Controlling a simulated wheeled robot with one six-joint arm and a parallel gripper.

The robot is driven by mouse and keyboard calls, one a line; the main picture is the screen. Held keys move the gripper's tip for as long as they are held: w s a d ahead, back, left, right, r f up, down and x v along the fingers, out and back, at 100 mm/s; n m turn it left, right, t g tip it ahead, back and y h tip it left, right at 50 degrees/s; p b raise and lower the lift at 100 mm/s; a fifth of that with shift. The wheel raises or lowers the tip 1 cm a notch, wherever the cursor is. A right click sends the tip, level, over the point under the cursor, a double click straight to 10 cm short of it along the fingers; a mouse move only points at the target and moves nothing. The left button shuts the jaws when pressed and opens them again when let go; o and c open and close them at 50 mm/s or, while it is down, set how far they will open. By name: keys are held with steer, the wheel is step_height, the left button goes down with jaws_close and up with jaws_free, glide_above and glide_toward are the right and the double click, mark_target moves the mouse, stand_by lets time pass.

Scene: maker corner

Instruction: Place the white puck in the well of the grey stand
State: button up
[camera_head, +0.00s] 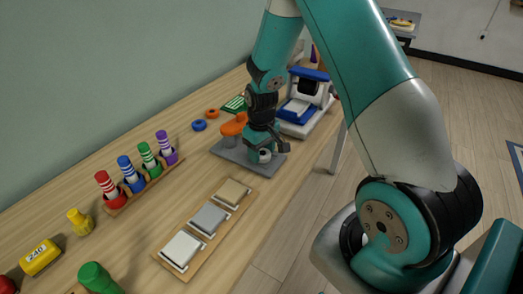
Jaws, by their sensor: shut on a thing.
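The white puck (265,156) shows as a small pale round shape at the end of my gripper (268,150). My gripper points down and is shut on the puck, low over the right part of the grey stand (240,160). The stand has a flat grey base on the wooden table, with an orange part (233,125) raised at its left. The well is hidden, and I cannot tell whether the puck touches the stand.
A blue and white machine (303,105) stands just behind right. Orange and blue rings (199,125) lie behind left. A wooden rack of coloured cylinders (138,178) and a board with three square tiles (208,218) are nearer. Bare table lies between them.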

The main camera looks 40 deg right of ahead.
steer(key=shift+f, duration=0.15)
steer(key=o, duration=0.9)
steer(key=shift+r, duration=0.2)
step_height(320, 180, up, 11)
steer(key=s+a+r+n, duration=0.1)
steer(key=s+a+r, duration=0.1)
steer(key=a+r, duration=0.35)
steer(key=s+a+r+n+y, duration=0.1)
steer(key=s+a+r, duration=0.1)
steer(key=s+a, duration=0.3)
steer(key=s+a+r+n+y, duration=0.1)
steer(key=s+a+r+n, duration=0.1)
steer(key=s+a, duration=0.4)
steer(key=s+a+r+n+y, duration=0.2)
steer(key=s+a+r, duration=0.2)
steer(key=s, duration=0.5)
steer(key=shift+s+a, duration=0.1)
steer(key=shift+a, duration=0.9)
